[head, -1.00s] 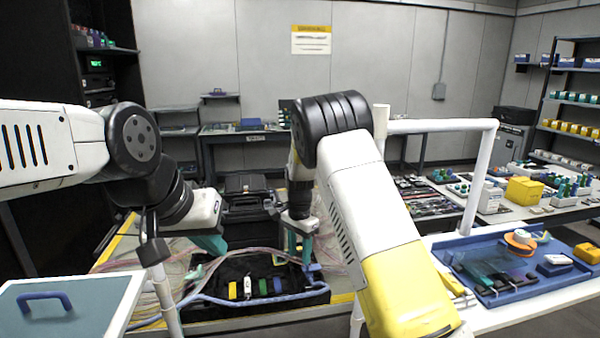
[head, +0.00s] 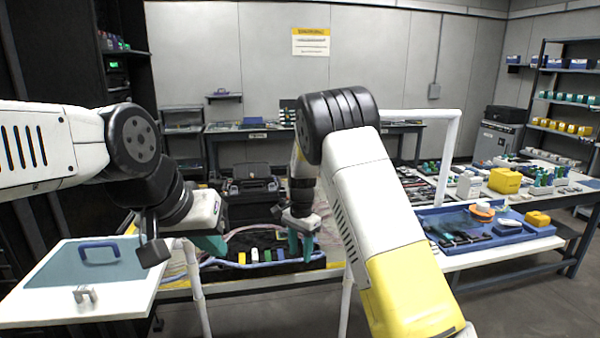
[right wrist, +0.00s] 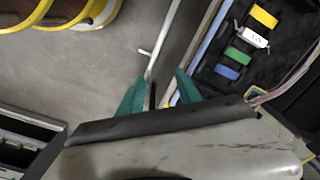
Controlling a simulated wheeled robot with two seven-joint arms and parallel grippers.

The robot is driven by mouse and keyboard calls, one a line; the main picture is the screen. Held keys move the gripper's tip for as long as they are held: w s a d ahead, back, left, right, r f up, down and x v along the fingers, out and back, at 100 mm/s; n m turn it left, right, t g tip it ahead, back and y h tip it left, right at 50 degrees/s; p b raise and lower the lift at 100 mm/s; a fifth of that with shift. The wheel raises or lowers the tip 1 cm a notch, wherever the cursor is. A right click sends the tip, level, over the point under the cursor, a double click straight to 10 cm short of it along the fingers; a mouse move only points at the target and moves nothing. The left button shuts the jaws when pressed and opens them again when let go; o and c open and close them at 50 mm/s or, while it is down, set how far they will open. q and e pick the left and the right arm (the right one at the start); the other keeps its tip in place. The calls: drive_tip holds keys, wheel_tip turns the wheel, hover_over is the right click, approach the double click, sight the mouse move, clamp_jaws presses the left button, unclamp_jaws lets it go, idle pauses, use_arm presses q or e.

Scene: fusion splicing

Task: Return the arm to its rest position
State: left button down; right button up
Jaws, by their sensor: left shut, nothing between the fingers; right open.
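My left gripper (head: 212,244), with teal fingers, is at the centre left in the head view, partly hidden by its own wrist; it is shut and empty. My right gripper (head: 300,243) points down over the right part of a black tray (head: 318,262) that holds several coloured blocks. In the right wrist view its two teal fingers (right wrist: 158,95) stand apart with nothing between them. The white upper link of my right arm hides part of the scene behind it.
A white-framed table with a blue-handled panel (head: 60,262) stands at the left. A white rail (head: 447,155) rises behind my right arm. A blue tray (head: 530,236) with a reel and tools lies on the right bench. Open floor shows at the lower right.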

drive_tip(key=s+d+r+n+t+y, duration=0.1)
drive_tip(key=s+d+r+n, duration=0.1)
drive_tip(key=s+d+r, duration=0.5)
drive_tip(key=s+d+r+n+t+y, duration=0.15)
drive_tip(key=s+r, duration=0.35)
drive_tip(key=r, duration=0.7)
drive_tip(key=s+d+r+n+t, duration=0.1)
drive_tip(key=s+d+r+n, duration=0.1)
drive_tip(key=s, duration=0.7)
drive_tip(key=s+d+r+n+t, duration=0.2)
drive_tip(key=s+d+n, duration=0.1)
drive_tip(key=s, duration=0.7)
drive_tip(key=shift+d+r+n, duration=0.3)
drive_tip(key=shift+n, duration=0.05)
drive_tip(key=shift+t+h, duration=0.25)
